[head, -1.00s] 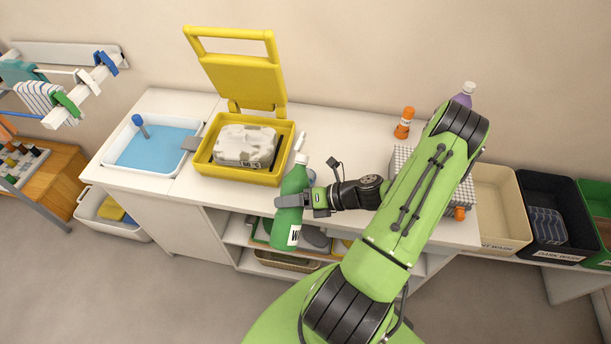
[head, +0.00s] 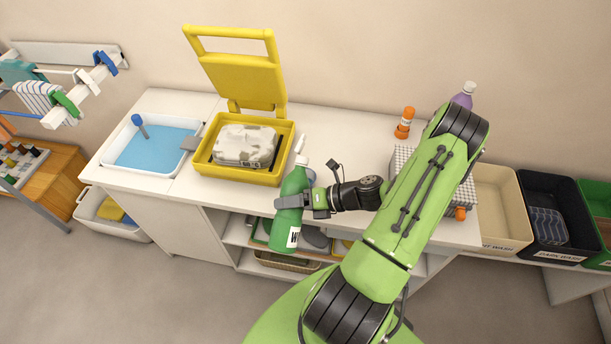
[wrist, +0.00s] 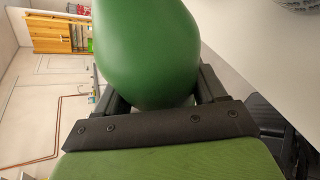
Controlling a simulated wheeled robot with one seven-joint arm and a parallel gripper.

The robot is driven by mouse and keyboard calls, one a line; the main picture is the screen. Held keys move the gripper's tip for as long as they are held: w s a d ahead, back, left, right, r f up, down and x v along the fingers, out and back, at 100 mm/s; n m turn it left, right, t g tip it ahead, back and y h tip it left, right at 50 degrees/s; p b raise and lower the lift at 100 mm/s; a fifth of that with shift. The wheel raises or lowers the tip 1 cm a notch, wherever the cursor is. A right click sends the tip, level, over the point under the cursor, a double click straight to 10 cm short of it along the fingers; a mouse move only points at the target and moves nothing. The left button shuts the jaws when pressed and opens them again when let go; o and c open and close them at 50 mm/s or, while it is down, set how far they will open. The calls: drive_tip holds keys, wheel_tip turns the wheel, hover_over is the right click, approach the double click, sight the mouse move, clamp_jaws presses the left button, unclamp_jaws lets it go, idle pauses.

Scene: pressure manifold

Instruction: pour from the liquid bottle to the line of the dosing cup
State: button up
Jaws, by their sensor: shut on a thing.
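The liquid bottle is a green bottle (head: 286,228) with a white nozzle and a white label low on its body. My gripper (head: 292,201) is shut around its middle and holds it in front of the worktop's front edge. The bottle leans slightly, with its nozzle up. In the wrist view the green bottle body (wrist: 146,50) fills the space between the fingers (wrist: 155,95). A small bluish round thing (head: 311,176) shows partly behind the bottle; I cannot tell whether it is the dosing cup. No fill line can be made out.
A yellow open-lidded box (head: 240,178) with a wrapped bundle stands left of the bottle. A white basin (head: 112,160) of blue liquid is farther left. An orange-capped bottle (head: 404,123) stands at the back right. Bins (head: 500,215) stand at the right. Open shelves lie below the worktop.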

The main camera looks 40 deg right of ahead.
drive_tip(key=shift+s+a+f+m+g+y+b, duration=0.15)
drive_tip(key=shift+a+f+m+y+b, duration=0.2)
drive_tip(key=shift+f+m+b, duration=0.3)
drive_tip(key=shift+s+a+f+m+g+y+b, duration=0.15)
drive_tip(key=shift+f+m+y+b, duration=0.25)
drive_tip(key=shift+b, duration=0.4)
idle(2.8)
